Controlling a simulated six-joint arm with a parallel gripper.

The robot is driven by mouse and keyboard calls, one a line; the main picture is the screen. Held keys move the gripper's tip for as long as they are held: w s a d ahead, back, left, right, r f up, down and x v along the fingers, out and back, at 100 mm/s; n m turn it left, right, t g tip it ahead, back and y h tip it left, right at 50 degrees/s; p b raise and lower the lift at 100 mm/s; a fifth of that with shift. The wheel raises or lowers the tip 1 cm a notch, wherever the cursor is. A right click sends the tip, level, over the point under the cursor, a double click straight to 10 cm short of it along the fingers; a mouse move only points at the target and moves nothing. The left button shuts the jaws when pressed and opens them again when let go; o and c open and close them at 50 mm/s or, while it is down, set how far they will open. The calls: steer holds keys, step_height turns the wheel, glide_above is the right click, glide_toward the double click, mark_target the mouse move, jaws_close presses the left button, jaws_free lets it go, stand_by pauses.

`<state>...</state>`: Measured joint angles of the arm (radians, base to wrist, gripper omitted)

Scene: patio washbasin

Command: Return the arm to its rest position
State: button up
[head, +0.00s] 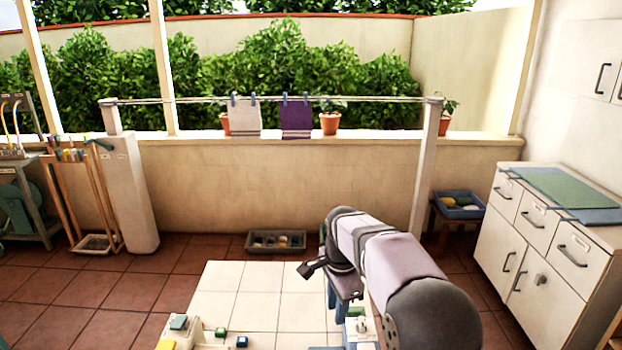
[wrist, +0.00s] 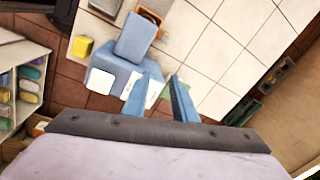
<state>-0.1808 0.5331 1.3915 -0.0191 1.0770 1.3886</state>
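My gripper (head: 338,300) hangs pointing down at the end of my arm, above the right part of the white tiled surface in the head view. In the wrist view its two blue fingers (wrist: 166,88) stand apart with nothing visible between them. It is open and empty. My arm reaches in from the lower right of the head view and hides part of the surface behind it.
A white tiled surface (head: 255,290) is mostly clear. Small green and dark blue blocks (head: 242,342) lie at its front edge. The wrist view shows a blue box-like object (wrist: 137,38) and a yellow block (wrist: 83,46). A white cabinet (head: 535,240) stands right.

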steer(key=s+d+n, duration=0.1)
steer(key=s, duration=0.1)
steer(key=s+d+r+n, duration=0.1)
steer(key=s+d+n, duration=0.1)
steer(key=s, duration=0.1)
steer(key=s+d+r+n, duration=0.1)
steer(key=s+d+n, duration=0.1)
steer(key=s, duration=0.1)
steer(key=s+d+f+n, duration=0.2)
steer(key=s+f+n, duration=0.2)
steer(key=s, duration=0.6)
steer(key=s+d+f+n+g+b, duration=0.1)
steer(key=s+f+n, duration=0.3)
steer(key=s, duration=0.6)
step_height(320, 180, down, 3)
steer(key=shift+s+d+r+n+g+b, duration=0.15)
steer(key=shift+s+d+n+g+b, duration=0.15)
steer(key=shift+s+d+n, duration=0.1)
